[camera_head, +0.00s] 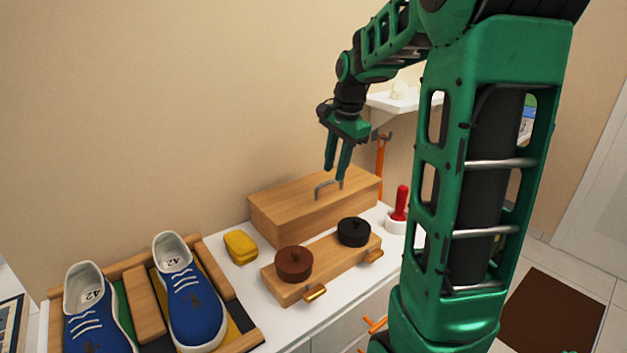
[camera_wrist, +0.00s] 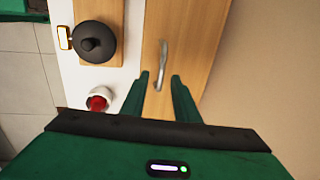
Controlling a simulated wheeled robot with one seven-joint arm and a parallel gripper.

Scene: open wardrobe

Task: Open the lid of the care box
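The care box (camera_head: 312,212) is a wooden box with its lid shut, standing on the white cabinet top against the wall. A grey metal handle (camera_head: 328,188) sits on its lid. My gripper (camera_head: 337,180) is above the lid, close to the handle, with its fingers pointing down. In the wrist view the box lid (camera_wrist: 196,30) and the handle (camera_wrist: 162,65) show beyond the fingertips (camera_wrist: 160,77). I cannot tell whether a finger touches the handle.
In front of the box is a wooden stand (camera_head: 330,262) with a brown round tin (camera_head: 293,264) and a black one (camera_head: 354,232). A yellow sponge (camera_head: 240,247), a red-handled tool (camera_head: 401,203) and blue shoes (camera_head: 190,300) stand nearby. A white shelf (camera_head: 393,103) is behind.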

